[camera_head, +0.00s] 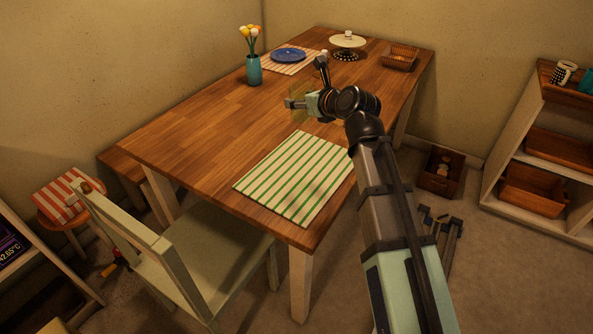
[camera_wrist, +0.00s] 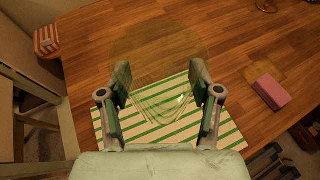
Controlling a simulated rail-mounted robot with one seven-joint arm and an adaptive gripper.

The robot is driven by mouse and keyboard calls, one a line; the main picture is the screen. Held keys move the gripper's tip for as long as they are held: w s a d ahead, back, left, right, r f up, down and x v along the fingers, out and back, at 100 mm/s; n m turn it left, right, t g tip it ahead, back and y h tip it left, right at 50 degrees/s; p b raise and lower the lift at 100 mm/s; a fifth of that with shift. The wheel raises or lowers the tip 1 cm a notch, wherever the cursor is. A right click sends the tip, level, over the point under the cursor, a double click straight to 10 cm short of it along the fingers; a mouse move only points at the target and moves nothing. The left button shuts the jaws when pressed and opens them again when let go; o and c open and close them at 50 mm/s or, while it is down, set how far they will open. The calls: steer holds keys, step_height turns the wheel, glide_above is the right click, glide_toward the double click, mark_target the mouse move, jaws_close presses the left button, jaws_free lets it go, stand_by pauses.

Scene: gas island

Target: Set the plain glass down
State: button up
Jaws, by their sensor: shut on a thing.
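The plain glass (camera_wrist: 160,58) is clear and faintly tinted, and shows in the wrist view between my two fingers. My gripper (camera_wrist: 160,88) is shut on its sides. In the head view my gripper (camera_head: 291,103) is over the middle of the wooden table (camera_head: 205,130), and the glass is too faint there to outline clearly. The green-striped placemat (camera_head: 298,177) lies at the table's near end. It also shows in the wrist view (camera_wrist: 178,135), below and partly behind my gripper. I cannot tell how high the glass is above the table.
A teal vase with flowers (camera_head: 254,70), a blue plate (camera_head: 288,55), a covered stand (camera_head: 347,47) and a basket (camera_head: 400,57) stand toward the far end. A pink block (camera_wrist: 270,93) lies right of the placemat. A chair (camera_head: 180,265) stands by the near left side.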

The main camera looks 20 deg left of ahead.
step_height(320, 180, down, 19)
steer(key=shift+w+f+b, duration=0.1)
steer(key=shift+f+b, duration=0.05)
steer(key=shift+b, duration=0.95)
steer(key=shift+f, duration=0.15)
steer(key=o, duration=1.3)
steer(key=shift+d+r, duration=0.15)
steer(key=shift+r, duration=0.05)
steer(key=v, duration=1.1)
steer(key=shift+s+d+p, duration=0.2)
steer(key=shift+s+p, duration=0.15)
steer(key=shift+r, duration=0.15)
